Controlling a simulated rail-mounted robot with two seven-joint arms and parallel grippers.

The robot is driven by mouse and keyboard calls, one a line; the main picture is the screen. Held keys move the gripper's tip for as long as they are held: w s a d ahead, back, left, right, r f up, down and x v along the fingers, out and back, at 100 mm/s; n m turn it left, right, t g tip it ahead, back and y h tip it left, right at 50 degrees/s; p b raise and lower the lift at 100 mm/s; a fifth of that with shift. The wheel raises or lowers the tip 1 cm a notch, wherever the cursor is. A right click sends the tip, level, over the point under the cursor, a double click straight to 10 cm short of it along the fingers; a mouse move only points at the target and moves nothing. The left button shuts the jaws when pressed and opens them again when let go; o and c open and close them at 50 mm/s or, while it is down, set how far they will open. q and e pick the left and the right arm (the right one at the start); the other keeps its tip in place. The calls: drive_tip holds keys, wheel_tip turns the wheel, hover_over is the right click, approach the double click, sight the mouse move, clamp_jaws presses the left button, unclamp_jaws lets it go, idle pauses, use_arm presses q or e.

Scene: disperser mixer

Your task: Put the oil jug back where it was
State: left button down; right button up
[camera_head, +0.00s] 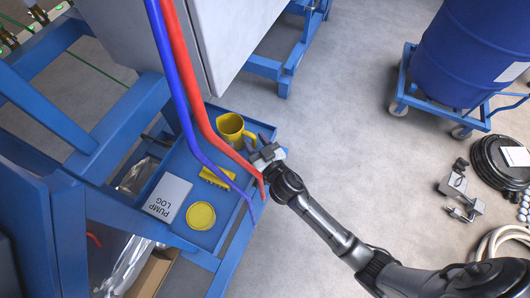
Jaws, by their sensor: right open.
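The yellow oil jug (230,126) stands in the blue tray (216,238) of the blue frame, near the tray's far right corner, with its open mouth facing up. My right gripper (256,142) is open and empty at the tray's right edge. Its fingers are just to the right of the jug and point towards it; I cannot tell whether they touch it. My left gripper is not in view.
The tray also holds a white pump log (168,197), a yellow round lid (201,216) and a yellow block (216,177). Blue and red hoses (198,100) hang across the tray beside the jug. A blue drum (465,55) stands on a dolly at right; the middle floor is clear.

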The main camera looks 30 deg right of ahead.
drive_tip(key=s+p, duration=0.1)
drive_tip(key=s, duration=1)
drive_tip(key=shift+s+d+p, duration=0.3)
drive_tip(key=shift+s+d, duration=0.05)
drive_tip(key=shift+s, duration=0.05)
drive_tip(key=s+d+f+m+g+h, duration=0.2)
drive_tip(key=s+d+f+g+h, duration=0.1)
drive_tip(key=s+d+f+g, duration=0.35)
drive_tip(key=s+a+n+g+y, duration=0.2)
drive_tip(key=s+g, duration=0.6)
drive_tip(key=s, duration=0.4)
drive_tip(key=shift+s+a+r+n, duration=0.15)
drive_tip(key=shift+s+a+n, duration=0.2)
drive_tip(key=shift+n, duration=0.35)
drive_tip(key=shift+d, duration=0.1)
drive_tip(key=shift+c, duration=0.3)
